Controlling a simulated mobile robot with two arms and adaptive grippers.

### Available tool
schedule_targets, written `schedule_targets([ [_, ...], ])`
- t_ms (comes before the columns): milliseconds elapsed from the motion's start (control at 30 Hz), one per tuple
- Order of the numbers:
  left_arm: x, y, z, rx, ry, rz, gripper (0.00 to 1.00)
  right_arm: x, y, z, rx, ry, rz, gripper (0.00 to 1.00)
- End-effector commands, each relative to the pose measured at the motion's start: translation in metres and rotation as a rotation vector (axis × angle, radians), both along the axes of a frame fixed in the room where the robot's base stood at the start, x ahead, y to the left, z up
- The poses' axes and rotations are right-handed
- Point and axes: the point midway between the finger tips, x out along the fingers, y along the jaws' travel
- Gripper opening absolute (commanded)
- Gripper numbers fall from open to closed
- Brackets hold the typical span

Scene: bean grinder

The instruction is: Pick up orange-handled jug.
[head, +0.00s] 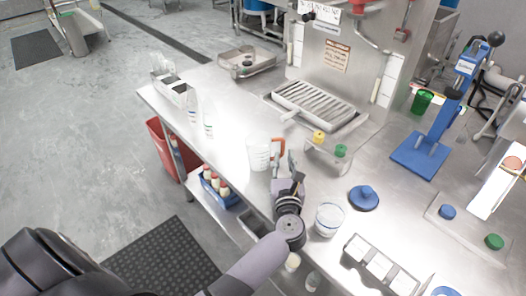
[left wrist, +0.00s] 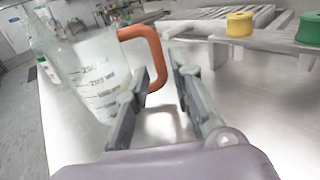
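The clear measuring jug (head: 258,155) with an orange handle (head: 279,147) stands upright on the steel table, left of centre in the head view. In the left wrist view the jug (left wrist: 95,75) is at the left, with dark volume marks, and its orange handle (left wrist: 157,55) faces my gripper. My left gripper (head: 283,163) is open right at the handle. In the left wrist view the handle's vertical part shows between the two fingertips (left wrist: 160,75), nearer the left one. I cannot tell whether either finger touches it. My right gripper is not in view.
A clear tub (head: 329,219) and a blue lid (head: 364,198) lie nearer. White bottles (head: 208,123) stand left of the jug, by the table's edge.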

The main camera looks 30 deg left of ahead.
Motion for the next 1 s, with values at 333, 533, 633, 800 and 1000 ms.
schedule_targets([
  [333,0.039,0.024,0.002,0.003,0.001,0.0,0.21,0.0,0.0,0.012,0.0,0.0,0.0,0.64],
  [533,0.042,0.025,0.0,0.0,0.001,0.0,0.21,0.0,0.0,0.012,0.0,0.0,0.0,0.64],
  [633,0.041,0.025,0.0,0.001,0.001,0.0,0.2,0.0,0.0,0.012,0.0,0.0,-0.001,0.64],
  [800,0.041,0.025,0.0,0.001,0.001,0.0,0.08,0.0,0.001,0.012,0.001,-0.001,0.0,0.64],
  [1000,0.041,0.025,0.0,0.0,0.001,0.0,0.0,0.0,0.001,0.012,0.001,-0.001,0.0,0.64],
])
